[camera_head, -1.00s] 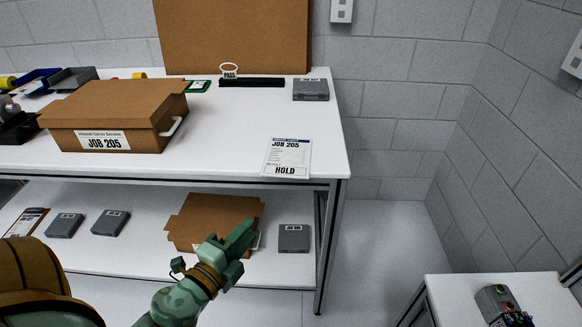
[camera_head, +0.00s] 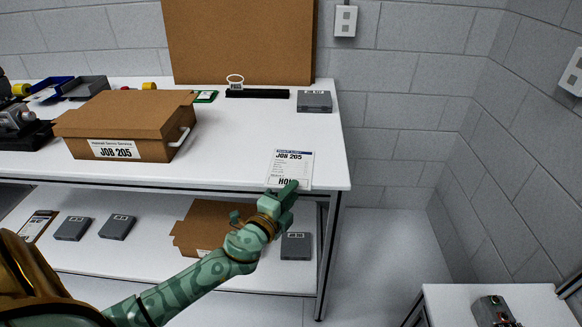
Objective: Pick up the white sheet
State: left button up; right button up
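The white sheet (camera_head: 293,163), printed "JOB 205" with a "HOLD" line at the bottom, lies at the right front of the bench top, its lower edge by the front edge. My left gripper (camera_head: 288,190) is at the sheet's lower edge in the picture and covers part of the word "HOLD". I cannot tell whether it touches the sheet or whether its fingers are apart. My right gripper is not in view.
A brown "JOB 205" box (camera_head: 124,126) stands on the bench (camera_head: 235,150) to the left. A grey case (camera_head: 314,102) and a black bar (camera_head: 257,94) lie at the back. Bench top around the sheet is clear. The lower shelf (camera_head: 95,262) holds grey cases and an open carton (camera_head: 190,232).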

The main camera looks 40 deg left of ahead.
pick_arm(q)
jog(key=shift+w, duration=0.4)
jog(key=shift+s, duration=0.1)
grip_shut()
